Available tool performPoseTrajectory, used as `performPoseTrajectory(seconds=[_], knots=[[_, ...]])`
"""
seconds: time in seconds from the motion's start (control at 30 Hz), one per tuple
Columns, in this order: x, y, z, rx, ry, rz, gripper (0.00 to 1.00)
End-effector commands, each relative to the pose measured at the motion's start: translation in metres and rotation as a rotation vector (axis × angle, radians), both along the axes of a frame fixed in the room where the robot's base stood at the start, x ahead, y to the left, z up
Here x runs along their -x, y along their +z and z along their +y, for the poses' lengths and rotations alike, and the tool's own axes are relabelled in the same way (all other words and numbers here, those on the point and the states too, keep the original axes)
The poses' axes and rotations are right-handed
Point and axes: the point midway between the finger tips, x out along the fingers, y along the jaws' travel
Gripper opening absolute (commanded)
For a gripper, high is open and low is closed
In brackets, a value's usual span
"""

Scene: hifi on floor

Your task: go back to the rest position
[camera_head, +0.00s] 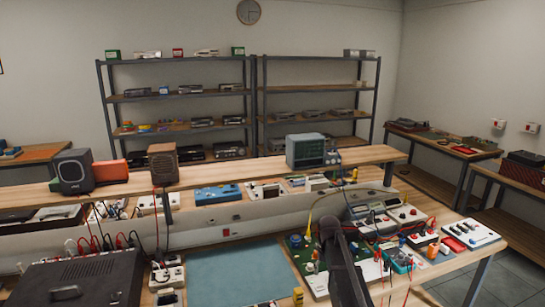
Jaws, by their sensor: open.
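My gripper's fingers do not show in the head view. A dark, slanted shape rises from the bottom edge right of centre, in front of the workbench (500,235). It may be part of my arm, but I cannot tell. It hides part of a green circuit board behind it.
Storage racks (180,97) stand behind. Floor (512,240) shows at right.

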Motion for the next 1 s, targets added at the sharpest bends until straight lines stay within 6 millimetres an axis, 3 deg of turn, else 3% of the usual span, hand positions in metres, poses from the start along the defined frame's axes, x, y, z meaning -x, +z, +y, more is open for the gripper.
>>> performPoseTrajectory(seconds=[0.23,0.5,0.7,0.83,1.0], knots=[[0.058,-0.014,0.005,0.0,-0.009,0.0,0.68],[0.156,-0.036,0.011,0.0,-0.026,0.0,0.68],[0.214,-0.049,0.014,0.0,-0.036,0.0,0.68],[0.234,-0.052,0.015,0.0,-0.041,0.0,0.68],[0.242,-0.054,0.015,0.0,-0.044,0.0,0.68]])
